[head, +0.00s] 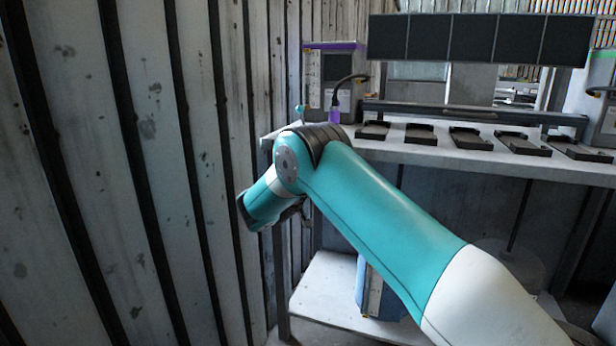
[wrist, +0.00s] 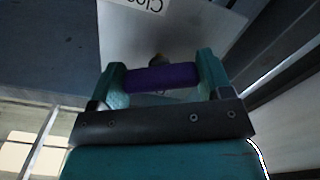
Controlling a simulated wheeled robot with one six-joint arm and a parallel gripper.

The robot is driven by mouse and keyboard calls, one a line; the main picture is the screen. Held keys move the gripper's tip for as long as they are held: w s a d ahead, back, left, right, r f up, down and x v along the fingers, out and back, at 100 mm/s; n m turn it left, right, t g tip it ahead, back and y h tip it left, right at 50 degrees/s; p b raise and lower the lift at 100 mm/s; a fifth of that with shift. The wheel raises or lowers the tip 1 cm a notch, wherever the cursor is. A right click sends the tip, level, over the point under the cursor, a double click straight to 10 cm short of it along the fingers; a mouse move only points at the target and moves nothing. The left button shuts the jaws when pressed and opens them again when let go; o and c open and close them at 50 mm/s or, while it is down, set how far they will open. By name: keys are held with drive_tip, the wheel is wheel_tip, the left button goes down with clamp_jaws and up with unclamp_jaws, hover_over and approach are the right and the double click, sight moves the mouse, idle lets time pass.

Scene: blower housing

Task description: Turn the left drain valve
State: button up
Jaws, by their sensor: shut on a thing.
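In the wrist view a purple valve handle (wrist: 172,75) lies crosswise between the two teal fingers of my gripper (wrist: 158,70). The fingers touch its two ends, and my gripper is shut on it. A small brassy part (wrist: 157,58) shows just behind the handle, in front of a grey panel. A white label (wrist: 146,4) with upside-down letters, cut off by the frame edge, sits on that panel. In the head view my own arm hides the held handle, and I cannot make out the fingers there.
A plank wall (head: 150,170) stands close on the left of my arm. A worktop (head: 400,150) with several black trays runs to the right, below a row of dark panels (head: 475,40). A unit with a purple top edge (head: 335,46) stands at the back. A lower shelf (head: 325,290) lies beneath.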

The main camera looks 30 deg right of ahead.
drive_tip(key=n+p, duration=0.2)
drive_tip(key=n, duration=0.3)
drive_tip(key=shift+n+p, duration=0.3)
drive_tip(key=shift+p, duration=0.05)
drive_tip(key=n+p, duration=0.2)
drive_tip(key=n, duration=0.2)
drive_tip(key=shift+f+n, duration=0.1)
drive_tip(key=shift+n, duration=0.2)
drive_tip(key=shift+f, duration=0.1)
drive_tip(key=o, duration=0.9)
drive_tip(key=shift+s+a, duration=0.1)
